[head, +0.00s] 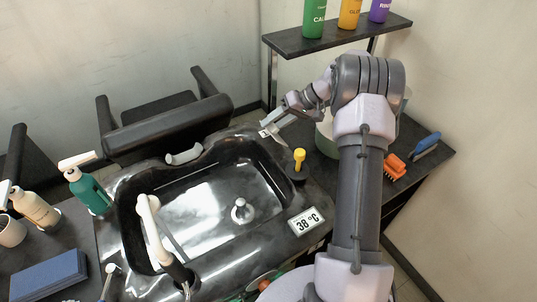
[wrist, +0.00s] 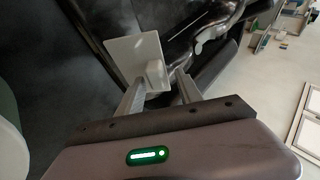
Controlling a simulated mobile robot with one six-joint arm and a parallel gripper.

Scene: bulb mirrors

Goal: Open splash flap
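The splash flap appears to be a small pale plate (wrist: 128,55) with a raised tab (wrist: 155,74) in the wrist view. In the head view a pale piece (head: 267,131) at the back right rim of the black wash basin (head: 190,205) looks like the same flap. My gripper (wrist: 158,82) is open, its two fingers spread on either side of the tab. There is a gap between the tab and the right finger; whether the left finger touches the plate I cannot tell. In the head view my gripper (head: 279,122) is at that rim corner.
A yellow-handled knob (head: 299,159) and a 38 °C display (head: 305,221) are on the basin's right rim. A white tap (head: 150,228) arches over its left side. A shelf (head: 335,38) with bottles is behind my arm.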

